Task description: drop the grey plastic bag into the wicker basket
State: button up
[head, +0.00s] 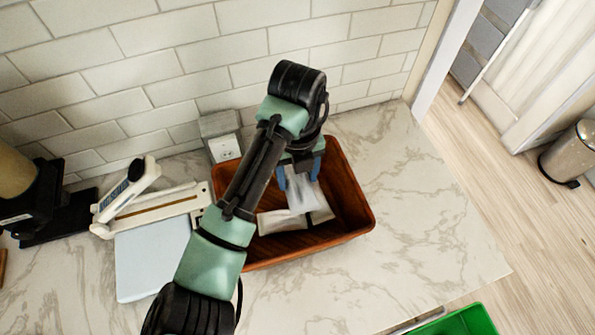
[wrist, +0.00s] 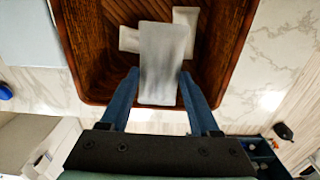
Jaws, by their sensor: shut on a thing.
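The wicker basket (head: 350,193), a brown box with a wood-like look, stands on the marble counter. My gripper (head: 299,177) is above its inside, pointing down, with its two blue fingers on either side of a pale grey bag (head: 304,194). In the wrist view the bag (wrist: 163,55) hangs between the fingertips (wrist: 160,74) and reaches out over the basket floor (wrist: 105,22). My gripper is shut on it. I cannot tell whether the bag's lower end touches what lies beneath.
Other pale packets (head: 279,222) lie in the basket under the bag. A white paper trimmer (head: 155,210) stands left of the basket, and a grey outlet box (head: 222,137) behind it. The counter to the right is clear. A green bin (head: 462,322) is at the lower right.

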aim_at(297, 180)
jog(key=o, duration=1.4)
notch_tip(297, 180, up, 13)
